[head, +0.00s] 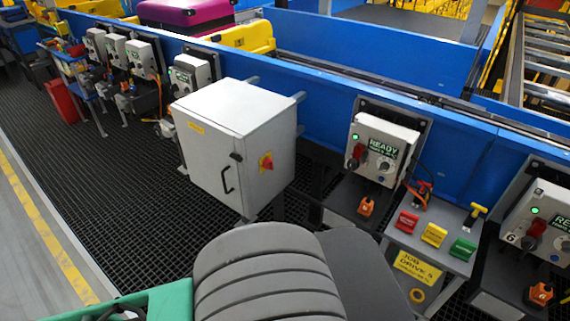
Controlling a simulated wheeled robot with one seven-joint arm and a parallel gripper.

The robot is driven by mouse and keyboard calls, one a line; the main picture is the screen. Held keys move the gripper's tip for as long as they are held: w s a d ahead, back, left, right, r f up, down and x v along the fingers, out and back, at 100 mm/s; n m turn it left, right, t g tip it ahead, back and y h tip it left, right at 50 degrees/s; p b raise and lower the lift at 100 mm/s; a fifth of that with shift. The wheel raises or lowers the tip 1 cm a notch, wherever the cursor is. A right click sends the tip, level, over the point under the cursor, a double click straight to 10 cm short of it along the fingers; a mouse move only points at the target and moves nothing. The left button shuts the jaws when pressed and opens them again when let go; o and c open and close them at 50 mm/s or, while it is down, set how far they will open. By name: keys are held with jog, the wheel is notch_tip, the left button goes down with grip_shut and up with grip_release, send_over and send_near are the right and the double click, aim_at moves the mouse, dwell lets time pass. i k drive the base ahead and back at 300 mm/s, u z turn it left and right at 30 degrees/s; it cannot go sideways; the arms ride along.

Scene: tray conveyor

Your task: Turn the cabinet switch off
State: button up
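The light grey cabinet (207,154) is fixed in front of the blue conveyor wall, near the middle of the head view, with its door shut. A black door handle (227,180) and a small dark latch are on the front face. My gripper is not in view. A grey ribbed part, which may be mine, fills the bottom middle below the cabinet and is apart from the switch in the picture.
A control box marked READY (382,150) stands right of the cabinet. A sloped panel (430,240) with red, yellow and green controls is farther right. Several similar boxes line the wall at left. The dark grating floor (110,190) left of the cabinet is clear.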

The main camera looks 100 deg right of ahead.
aim_at(268, 163)
jog(key=u, duration=0.05)
jog(key=k, duration=0.85)
jog(key=z, duration=1.75)
